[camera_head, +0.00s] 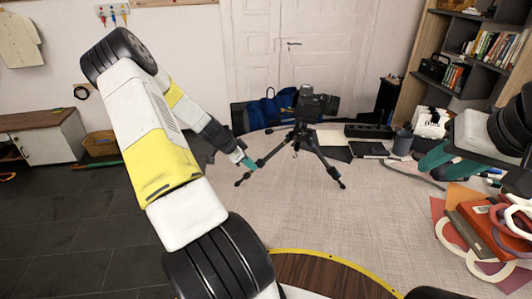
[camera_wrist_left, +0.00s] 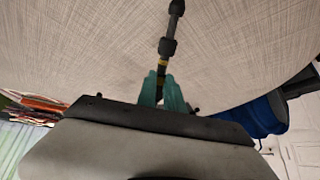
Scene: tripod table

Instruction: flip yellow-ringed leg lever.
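A black tripod (camera_head: 304,135) with a camera (camera_head: 315,103) on top stands upright on the table, its legs spread. One leg reaches left toward my left gripper (camera_head: 246,163). In the left wrist view, that dark leg (camera_wrist_left: 168,45) comes down from the top and a yellow ring (camera_wrist_left: 162,78) shows on it.
The grey table (camera_head: 300,220) has free room in front of the tripod. Flat dark items (camera_head: 369,131) lie behind it at the right. Books and papers (camera_head: 490,230) crowd the right side. A blue bag (camera_head: 268,108) is behind the table.

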